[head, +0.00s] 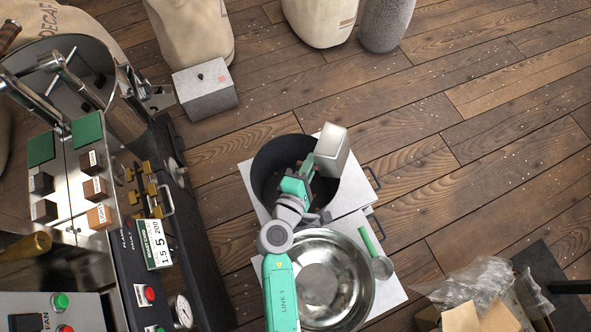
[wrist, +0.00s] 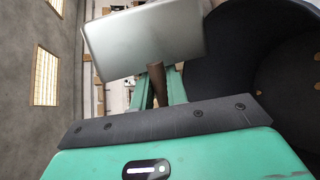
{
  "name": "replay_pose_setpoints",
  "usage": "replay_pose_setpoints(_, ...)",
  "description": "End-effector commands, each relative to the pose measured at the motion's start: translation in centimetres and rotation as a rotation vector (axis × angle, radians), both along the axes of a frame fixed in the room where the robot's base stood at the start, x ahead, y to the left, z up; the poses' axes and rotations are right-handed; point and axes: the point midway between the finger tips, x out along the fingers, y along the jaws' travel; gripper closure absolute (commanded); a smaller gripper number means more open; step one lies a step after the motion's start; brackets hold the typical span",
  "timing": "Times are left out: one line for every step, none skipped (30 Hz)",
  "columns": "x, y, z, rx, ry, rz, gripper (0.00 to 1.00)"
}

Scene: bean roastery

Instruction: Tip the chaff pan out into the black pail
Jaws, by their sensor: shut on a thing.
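The chaff pan (head: 332,146) is a silvery metal pan held up at the right rim of the black pail (head: 264,164). It is tilted, and I cannot see into it or tell whether chaff is in it. My gripper (head: 304,176) is over the pail, shut on the pan's brown handle. In the wrist view the pan (wrist: 146,42) is beyond the green fingers (wrist: 158,92), with the handle between them. The pail (wrist: 268,48) fills the right side there, its inside dark. My gripper and the pan hide part of the pail.
A steel bowl (head: 335,283) and a green-handled scoop (head: 374,252) are just in front of the pail. A roaster panel (head: 88,185) stands at left. A grey box (head: 205,90) and sacks (head: 195,35) are behind. Wooden floor (head: 450,160) at right is open.

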Motion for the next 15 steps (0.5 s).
replay_pose_setpoints(0.03, 0.01, 0.13, -0.006, 0.001, 0.000, 1.00)
replay_pose_setpoints(0.03, 0.03, 0.13, -0.010, 0.003, 0.000, 1.00)
replay_pose_setpoints(0.04, 0.04, 0.16, -0.016, 0.005, 0.000, 1.00)
replay_pose_setpoints(0.03, 0.04, 0.18, -0.020, 0.006, 0.001, 1.00)
replay_pose_setpoints(0.04, 0.06, 0.20, -0.023, 0.007, 0.001, 1.00)
replay_pose_setpoints(0.04, 0.06, 0.22, -0.029, 0.009, 0.001, 1.00)
replay_pose_setpoints(0.04, 0.07, 0.18, -0.033, 0.011, 0.001, 1.00)
replay_pose_setpoints(0.04, 0.08, 0.10, -0.037, 0.012, 0.001, 1.00)
replay_pose_setpoints(0.05, 0.09, 0.03, -0.041, 0.014, 0.001, 1.00)
replay_pose_setpoints(0.05, 0.11, 0.01, -0.044, 0.015, 0.001, 1.00)
replay_pose_setpoints(0.06, 0.11, -0.02, -0.048, 0.016, 0.002, 1.00)
replay_pose_setpoints(0.06, 0.13, -0.04, -0.053, 0.018, 0.002, 1.00)
replay_pose_setpoints(0.06, 0.13, -0.07, -0.057, 0.020, 0.001, 1.00)
replay_pose_setpoints(0.07, 0.14, -0.10, -0.060, 0.021, 0.001, 1.00)
replay_pose_setpoints(0.07, 0.16, -0.13, -0.065, 0.023, 0.001, 1.00)
